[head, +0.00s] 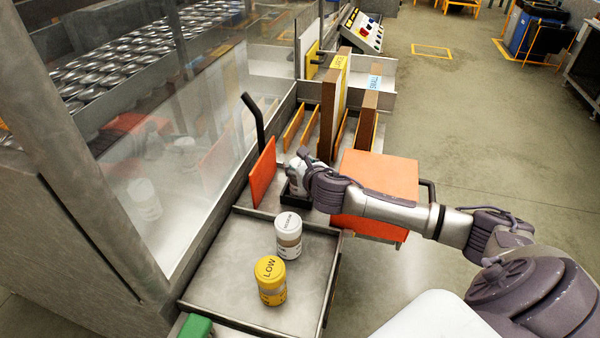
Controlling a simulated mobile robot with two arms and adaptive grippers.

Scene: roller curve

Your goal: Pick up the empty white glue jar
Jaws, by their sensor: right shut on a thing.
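My right gripper (298,168) reaches in from the right over a small black holder (295,200) beside an upright orange plate. It is shut on a small whitish thing that looks like the white glue jar (292,186), mostly hidden by the fingers. I cannot tell whether this jar is empty or has left the holder. Another white-lidded jar (289,238) with a label and a tan band stands upright on the metal tray (225,262). My left gripper is not in view.
An orange plate (262,172) with a black handle stands left of my gripper, and an orange box-like panel (380,180) lies right, under my arm. Upright dividers (334,105) rise behind. A glass pane (170,150) closes the left side. The tray's left part is clear.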

